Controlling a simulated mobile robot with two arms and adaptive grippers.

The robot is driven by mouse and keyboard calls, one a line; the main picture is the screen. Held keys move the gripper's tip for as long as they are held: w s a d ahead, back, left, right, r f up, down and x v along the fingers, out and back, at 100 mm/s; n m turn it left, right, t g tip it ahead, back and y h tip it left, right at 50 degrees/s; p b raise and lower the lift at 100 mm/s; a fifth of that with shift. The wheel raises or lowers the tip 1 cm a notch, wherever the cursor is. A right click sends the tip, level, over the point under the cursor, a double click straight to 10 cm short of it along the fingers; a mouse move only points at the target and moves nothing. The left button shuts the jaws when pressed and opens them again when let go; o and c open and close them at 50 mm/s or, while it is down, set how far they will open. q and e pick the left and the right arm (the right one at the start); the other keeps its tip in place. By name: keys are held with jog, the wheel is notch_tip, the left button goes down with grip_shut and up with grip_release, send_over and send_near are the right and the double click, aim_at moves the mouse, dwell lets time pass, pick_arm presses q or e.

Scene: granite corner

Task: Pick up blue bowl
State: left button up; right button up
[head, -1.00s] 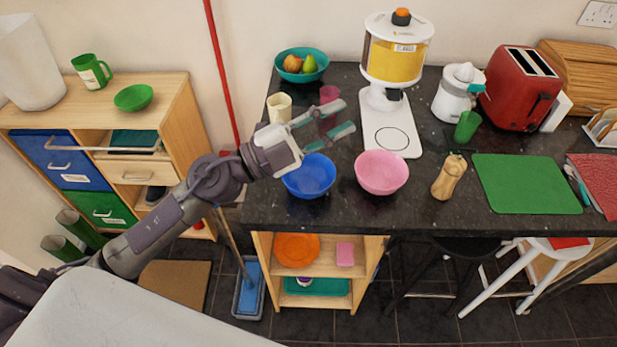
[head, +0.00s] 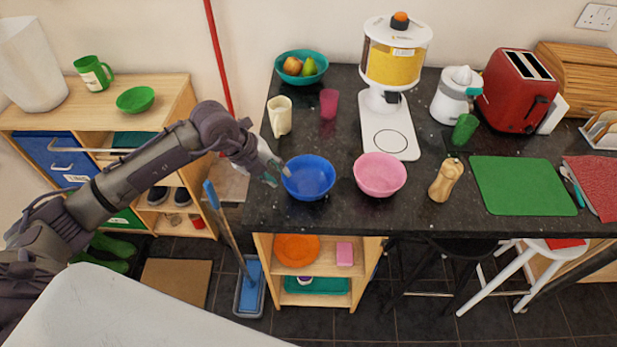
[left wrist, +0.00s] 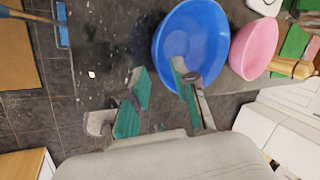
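The blue bowl (head: 309,178) stands upright on the black granite counter, near its front left corner. It also shows in the left wrist view (left wrist: 188,40). My left gripper (head: 278,176) is at the bowl's left rim in the head view. In the left wrist view the gripper (left wrist: 160,78) is open, with green-padded fingers spread apart. One finger overlaps the bowl's rim and the other is outside it, over the counter. I cannot tell whether either finger touches the bowl. My right gripper is not in view.
A pink bowl (head: 380,174) stands close to the right of the blue bowl. Behind are a cream jug (head: 279,117), a pink cup (head: 328,103) and a cereal dispenser (head: 390,125). A mop handle (head: 229,230) rises below the counter's left edge.

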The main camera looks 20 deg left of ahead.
aim_at(289, 188)
pick_arm(q)
jog(key=shift+w+d+f, duration=0.15)
jog(key=shift+d+f, duration=0.1)
jog(key=shift+f, duration=0.3)
jog(key=shift+d+f+p, duration=0.2)
jog(key=shift+f+p, duration=0.1)
jog(key=shift+p, duration=0.15)
jog(key=x, duration=0.1)
jog(key=p+x, duration=0.1)
jog(key=x, duration=0.1)
jog(key=shift+d+f+p, duration=0.2)
jog(key=shift+f+p, duration=0.1)
jog(key=shift+d+f, duration=0.1)
jog(key=shift+f, duration=0.35)
grip_shut()
